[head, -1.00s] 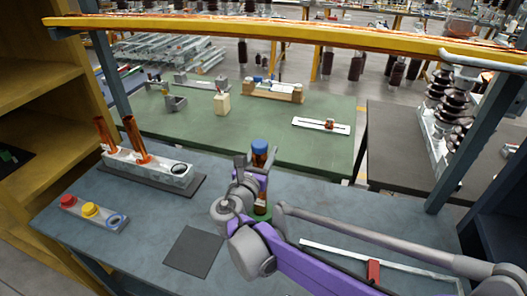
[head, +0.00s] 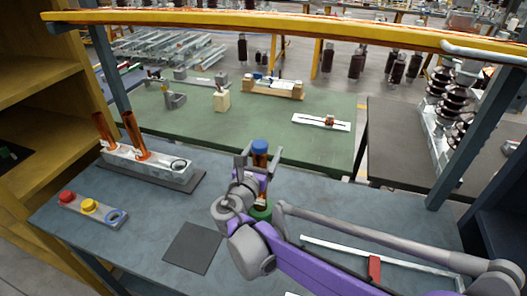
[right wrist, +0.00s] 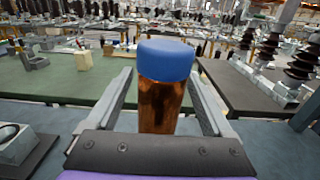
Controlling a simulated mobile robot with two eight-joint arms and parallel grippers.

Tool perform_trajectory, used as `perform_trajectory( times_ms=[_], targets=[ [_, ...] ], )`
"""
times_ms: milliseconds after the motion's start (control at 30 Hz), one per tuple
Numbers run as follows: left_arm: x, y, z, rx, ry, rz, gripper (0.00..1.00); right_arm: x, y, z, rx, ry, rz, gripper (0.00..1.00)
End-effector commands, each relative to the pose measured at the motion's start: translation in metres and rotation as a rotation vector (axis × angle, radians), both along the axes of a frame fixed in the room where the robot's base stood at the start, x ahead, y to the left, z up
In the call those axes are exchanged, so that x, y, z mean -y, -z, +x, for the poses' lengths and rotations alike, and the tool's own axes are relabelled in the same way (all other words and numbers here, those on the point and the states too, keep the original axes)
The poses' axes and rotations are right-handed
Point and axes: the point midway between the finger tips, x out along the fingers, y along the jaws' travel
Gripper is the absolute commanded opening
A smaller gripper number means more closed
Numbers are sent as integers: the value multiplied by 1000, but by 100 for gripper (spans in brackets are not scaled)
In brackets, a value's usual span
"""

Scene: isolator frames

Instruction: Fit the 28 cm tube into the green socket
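An amber tube with a blue cap (head: 259,147) stands upright on the blue-grey table, with its lower end at the green socket (head: 262,212). My arm hides part of that joint, so how deep it sits cannot be seen. My right gripper (head: 259,158) is around the tube's upper part with its fingers spread. In the right wrist view the amber tube (right wrist: 160,105) stands between the fingers, with gaps on both sides. My left gripper is not in view.
A pale rack (head: 150,167) at the left holds two amber tubes beside a dark ring-shaped opening. A button panel (head: 90,208) and a dark mat (head: 193,247) lie nearer. A white strip with a red block (head: 374,268) lies at the right. A yellow beam (head: 300,33) crosses above.

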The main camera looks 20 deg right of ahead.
Motion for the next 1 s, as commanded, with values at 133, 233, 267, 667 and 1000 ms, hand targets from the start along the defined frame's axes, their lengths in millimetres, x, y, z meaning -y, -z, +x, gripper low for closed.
perform_trajectory(
  times_ms=[133, 233, 267, 667, 1000],
  targets=[
    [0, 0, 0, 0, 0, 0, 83, 0, 0, 0, -1, 0, 1, 85],
    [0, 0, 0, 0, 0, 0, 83, -1, 2, 0, -1, -1, 3, 85],
    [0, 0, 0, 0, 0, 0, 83, -2, 2, -2, -1, -1, 2, 85],
    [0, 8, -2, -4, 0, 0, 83, -40, 2, -58, -1, -5, 3, 85],
    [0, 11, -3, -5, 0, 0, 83, -60, 1, -89, -1, 0, 1, 85]
  ],
)
